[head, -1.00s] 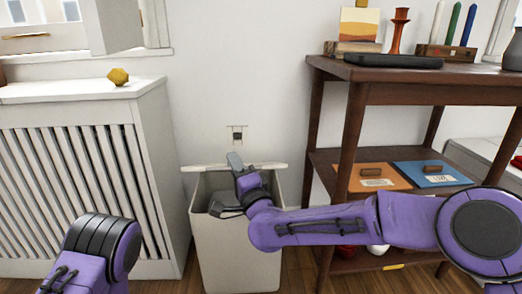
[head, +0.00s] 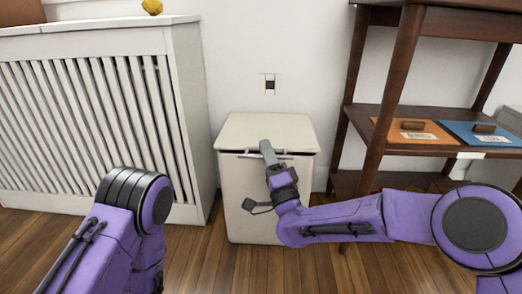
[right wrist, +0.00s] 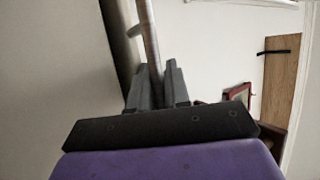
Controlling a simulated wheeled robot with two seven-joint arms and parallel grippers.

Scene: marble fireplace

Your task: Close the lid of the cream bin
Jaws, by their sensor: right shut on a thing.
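The cream bin (head: 240,195) stands on the wood floor against the wall, between the radiator cover and the shelf. Its lid (head: 268,129) lies across the top and looks about level. I cannot tell whether a thin gap stays at its front edge. A bar handle (head: 244,155) runs along the lid's front. My right gripper (head: 267,150) is at this handle, in front of the lid. The right wrist view shows its fingers (right wrist: 157,88) shut on the bar (right wrist: 149,40). My left arm comes in at lower left, but its gripper is out of view.
The white slatted radiator cover (head: 120,120) stands close on the bin's left. The dark wooden shelf (head: 372,140) stands on its right, with an orange folder (head: 391,131) and a blue folder (head: 468,131) on it. Open floor lies in front of the bin.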

